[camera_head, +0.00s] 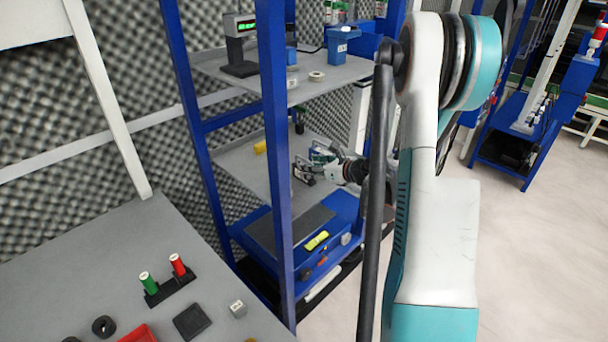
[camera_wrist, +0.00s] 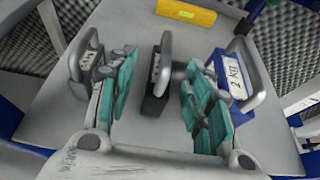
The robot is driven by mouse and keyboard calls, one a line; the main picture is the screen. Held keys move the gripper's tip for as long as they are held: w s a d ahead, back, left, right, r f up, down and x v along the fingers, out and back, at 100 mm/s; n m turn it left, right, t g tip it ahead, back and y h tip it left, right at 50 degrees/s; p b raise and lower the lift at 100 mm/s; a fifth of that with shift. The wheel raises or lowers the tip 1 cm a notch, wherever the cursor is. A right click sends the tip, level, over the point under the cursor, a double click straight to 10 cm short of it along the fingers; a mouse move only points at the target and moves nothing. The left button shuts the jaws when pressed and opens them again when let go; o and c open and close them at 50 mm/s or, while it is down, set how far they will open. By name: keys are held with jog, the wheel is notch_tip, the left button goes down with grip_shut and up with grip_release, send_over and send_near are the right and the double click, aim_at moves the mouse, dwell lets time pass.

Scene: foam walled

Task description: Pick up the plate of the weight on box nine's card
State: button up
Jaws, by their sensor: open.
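My gripper (camera_head: 318,172) reaches over the middle shelf of the blue rack. In the wrist view its teal fingers (camera_wrist: 160,88) are spread open, with nothing clamped. Between and beyond them stands a dark block with a grey loop handle (camera_wrist: 155,105) and a small label too blurred to read. A similar labelled piece with a grey loop (camera_wrist: 82,62) stands at the left finger. At the right is a blue piece with a grey loop and a white label marked "2 KIT" (camera_wrist: 236,77). I cannot make out a card marked nine or a plate.
A yellow block (camera_wrist: 186,12) lies at the shelf's far edge. A blue rack post (camera_head: 275,150) stands left of my arm. A scale (camera_head: 240,45) and a blue container (camera_head: 343,47) stand on the upper shelf. The grey table (camera_head: 90,255) holds spools and small parts.

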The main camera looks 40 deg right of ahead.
aim_at(296, 172)
jog(key=b+x, duration=0.1)
jog(key=x, duration=0.1)
jog(key=f+b+x, duration=0.1)
jog(key=x, duration=0.1)
jog(key=shift+d, duration=0.1)
jog(key=shift+w, duration=0.4)
jog(key=shift+c, duration=0.6)
grip_shut()
